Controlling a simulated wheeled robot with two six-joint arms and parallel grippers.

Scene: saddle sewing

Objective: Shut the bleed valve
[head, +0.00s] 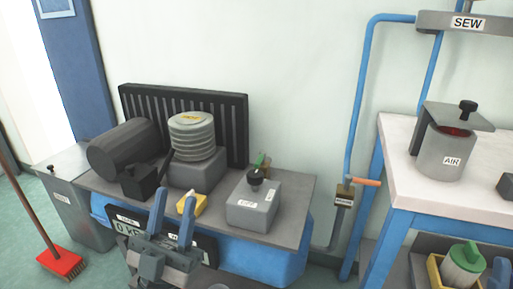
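My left gripper (173,195) is at the bottom, left of centre, its two blue fingers pointing up and apart with nothing seen between them. It is in front of the compressor's blue tank (262,262). A yellow block with a pale tip (192,205) sits just behind and right of the fingers; I cannot tell whether they touch. I cannot tell which part is the bleed valve. A valve with an orange handle (365,182), lying sideways, is on the blue wall pipe.
A grey box with a black knob (252,202) stands on the compressor's deck, a green lever behind it. A ribbed pump head (192,137) and dark motor (125,148) stand left. A white-topped bench (450,187) is right. A broom (60,262) leans at left.

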